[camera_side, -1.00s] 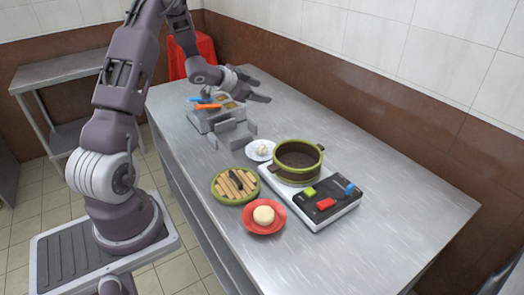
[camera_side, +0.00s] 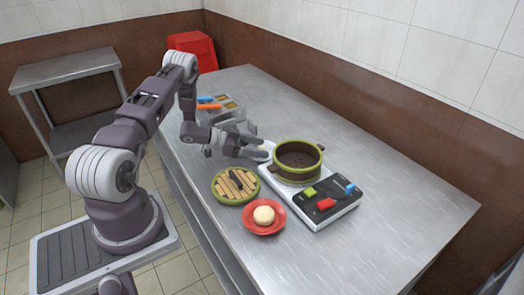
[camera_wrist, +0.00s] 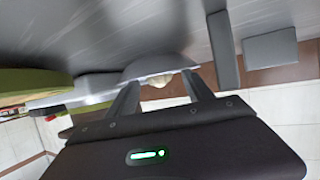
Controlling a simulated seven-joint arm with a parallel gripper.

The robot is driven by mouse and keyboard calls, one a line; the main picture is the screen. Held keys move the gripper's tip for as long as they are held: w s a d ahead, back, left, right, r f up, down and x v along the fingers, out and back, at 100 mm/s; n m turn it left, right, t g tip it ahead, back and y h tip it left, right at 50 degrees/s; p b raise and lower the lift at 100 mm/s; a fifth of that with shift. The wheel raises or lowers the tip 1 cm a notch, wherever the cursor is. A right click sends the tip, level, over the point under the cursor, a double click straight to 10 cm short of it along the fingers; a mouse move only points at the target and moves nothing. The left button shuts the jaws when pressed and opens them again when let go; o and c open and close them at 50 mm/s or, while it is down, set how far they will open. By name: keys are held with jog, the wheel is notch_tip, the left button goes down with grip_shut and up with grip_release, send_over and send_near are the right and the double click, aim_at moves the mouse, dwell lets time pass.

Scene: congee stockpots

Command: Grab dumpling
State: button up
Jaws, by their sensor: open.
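A small pale dumpling (camera_wrist: 161,80) sits on a white plate (camera_wrist: 142,70) in the wrist view, which looks upside down. My gripper (camera_wrist: 160,92) is open, and the dumpling shows between its two fingers. Nothing is held. In the side view my gripper (camera_side: 258,147) is low over the table, left of the green-rimmed pot, at the white plate (camera_side: 268,146). The fingers mostly cover the plate and dumpling there. I cannot tell whether the fingers touch the dumpling.
The brown pot (camera_side: 298,163) stands on a cooker (camera_side: 333,213) close right of my gripper. A green-rimmed dish of sticks (camera_side: 235,187) and a red plate (camera_side: 263,229) with a round bun (camera_side: 264,215) are nearer the camera. A grey topping tray (camera_side: 216,113) stands behind. The table's right side is clear.

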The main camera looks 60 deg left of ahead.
grip_shut()
